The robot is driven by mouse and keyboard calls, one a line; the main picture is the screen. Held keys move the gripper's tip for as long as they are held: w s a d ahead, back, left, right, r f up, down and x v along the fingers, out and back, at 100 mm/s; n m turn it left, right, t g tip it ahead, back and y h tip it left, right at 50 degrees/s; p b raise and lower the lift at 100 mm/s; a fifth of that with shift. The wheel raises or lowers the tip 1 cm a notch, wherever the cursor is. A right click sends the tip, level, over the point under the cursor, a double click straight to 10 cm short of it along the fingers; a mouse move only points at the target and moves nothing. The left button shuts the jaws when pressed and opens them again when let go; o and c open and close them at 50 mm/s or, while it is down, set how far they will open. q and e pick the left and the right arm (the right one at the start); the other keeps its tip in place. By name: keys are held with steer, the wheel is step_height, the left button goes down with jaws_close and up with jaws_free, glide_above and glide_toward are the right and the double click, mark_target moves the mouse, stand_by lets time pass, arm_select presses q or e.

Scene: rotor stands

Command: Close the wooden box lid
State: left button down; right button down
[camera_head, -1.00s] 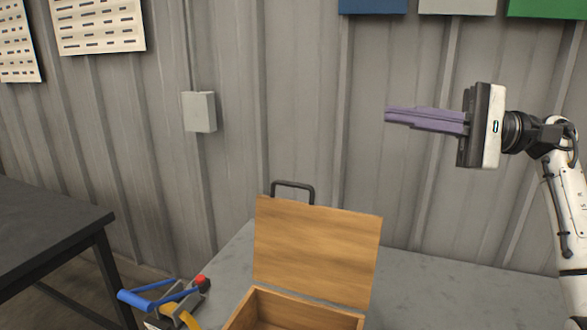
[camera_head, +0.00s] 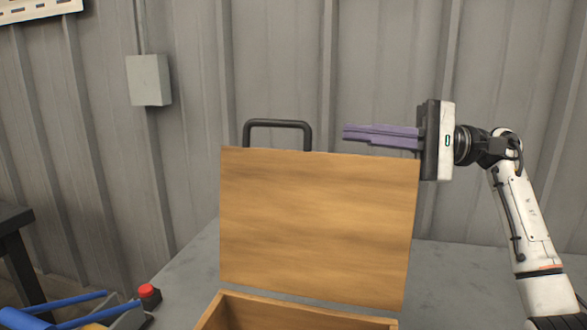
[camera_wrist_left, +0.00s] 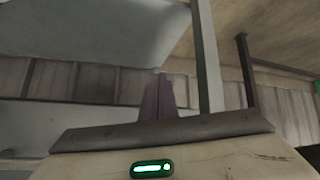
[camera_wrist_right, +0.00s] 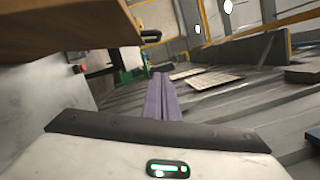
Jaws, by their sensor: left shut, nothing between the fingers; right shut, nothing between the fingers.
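The wooden box (camera_head: 300,314) stands on the grey table, its lower part cut off by the bottom of the head view. Its lid (camera_head: 318,225) is raised upright, with a dark metal handle (camera_head: 278,123) showing above the top edge. My right gripper (camera_head: 346,134) is shut and empty, its purple fingers pointing left just above and behind the lid's top edge. In the right wrist view the shut fingers (camera_wrist_right: 161,76) point ahead, with a wooden panel at upper left. My left gripper (camera_wrist_left: 157,76) is shut and empty in its wrist view, and out of the head view.
The grey table (camera_head: 185,280) has bare room left and right of the box. A blue-handled tool (camera_head: 70,318) and a red button (camera_head: 146,290) are at lower left. A corrugated wall with a grey junction box (camera_head: 149,80) stands behind. A dark table (camera_head: 15,218) is at far left.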

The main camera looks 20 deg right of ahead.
mark_target(296, 128)
steer(key=a, duration=0.3)
steer(key=a+r, duration=0.1)
steer(key=a, duration=0.7)
steer(key=shift+w+a+r, duration=0.2)
steer(key=shift+w+r, duration=0.05)
steer(key=shift+w, duration=0.05)
arm_select(q)
steer(key=shift+w+f, duration=0.1)
steer(key=shift+f, duration=0.1)
